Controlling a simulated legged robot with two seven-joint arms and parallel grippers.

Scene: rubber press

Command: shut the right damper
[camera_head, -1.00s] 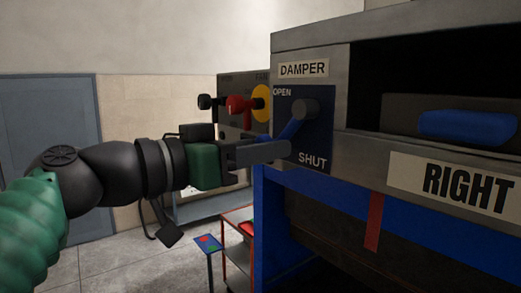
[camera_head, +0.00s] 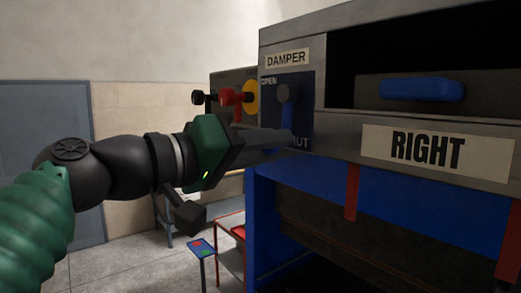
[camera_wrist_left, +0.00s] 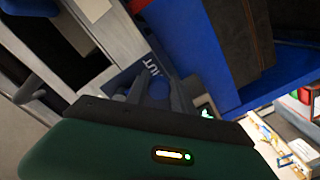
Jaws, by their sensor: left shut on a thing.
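The right press's damper panel (camera_head: 306,82) is dark blue, marked OPEN at the top and SHUT at the bottom. Its lever's round pivot (camera_head: 289,94) shows in the head view, with the lever pointing down from it. My left gripper (camera_head: 282,139) is at the lever's lower end and hides it and part of the word SHUT. In the left wrist view my left gripper (camera_wrist_left: 155,96) is shut on the blue lever handle (camera_wrist_left: 159,89), beside the SHUT lettering. My right gripper is not in view.
The press's RIGHT sign (camera_head: 427,149) and a blue handle (camera_head: 422,89) in an opening are to the right of the panel. Behind my wrist are a red knob (camera_head: 236,98) and a yellow disc (camera_head: 251,97). A small stand (camera_head: 202,247) is below.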

